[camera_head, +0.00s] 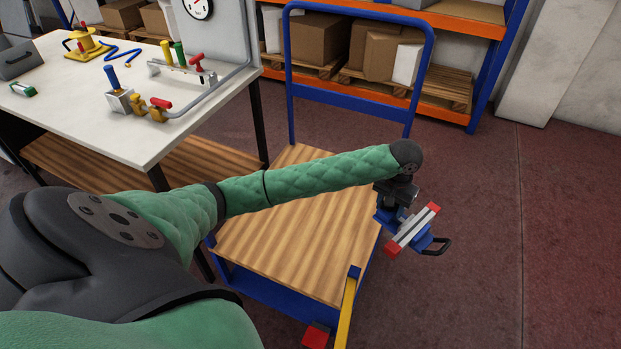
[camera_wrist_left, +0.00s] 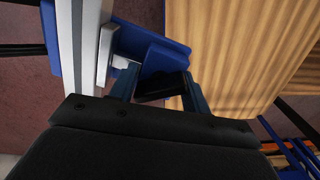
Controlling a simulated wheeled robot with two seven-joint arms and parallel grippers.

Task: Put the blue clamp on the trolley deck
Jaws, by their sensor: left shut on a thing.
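My left gripper (camera_head: 388,212) is shut on the blue clamp (camera_head: 425,241) and holds it up in the air. The clamp has a pale bar with red ends, a blue body and a dark handle, and it is tilted. In the head view it shows just right of the trolley deck (camera_head: 290,245), against the floor. In the left wrist view the clamp's blue body (camera_wrist_left: 150,47) is between the fingers (camera_wrist_left: 160,88), with the wooden deck (camera_wrist_left: 235,50) to the right. The deck is bare where it shows; my left arm hides part of it. My right gripper is not in view.
A blue push handle (camera_head: 289,75) rises at the deck's far end. A white table (camera_head: 70,115) with tools stands on the left. A shelf (camera_head: 455,105) with boxes is behind. A yellow bar (camera_head: 346,315) and a red block (camera_head: 316,336) are at the near edge. Floor at right is clear.

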